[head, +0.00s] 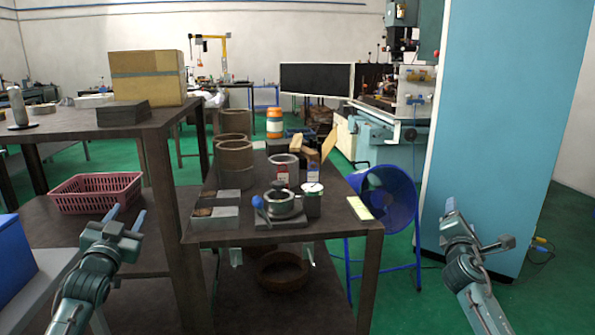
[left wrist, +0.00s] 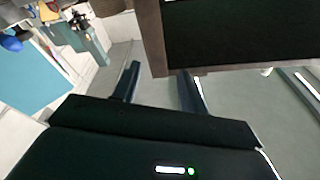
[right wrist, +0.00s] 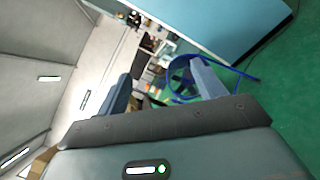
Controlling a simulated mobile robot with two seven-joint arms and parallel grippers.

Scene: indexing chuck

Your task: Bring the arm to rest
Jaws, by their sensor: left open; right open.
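My left gripper (head: 125,217) is at the left, in front of the tables and apart from them. Its two blue fingers also show in the left wrist view (left wrist: 160,88), spread with nothing between them. My right gripper (head: 478,228) is at the right, in front of the blue cabinet. Its fingers are spread and empty in the right wrist view (right wrist: 165,85). The indexing chuck (head: 279,203) sits on a flat base on the middle table, with a blue-knobbed handle (head: 257,202) at its left. Neither gripper touches anything on the table.
A pink basket (head: 95,192) is at the left. A blue drum fan (head: 388,197) and a tall blue cabinet (head: 500,130) stand at the right. Green floor is open between the table and my right arm.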

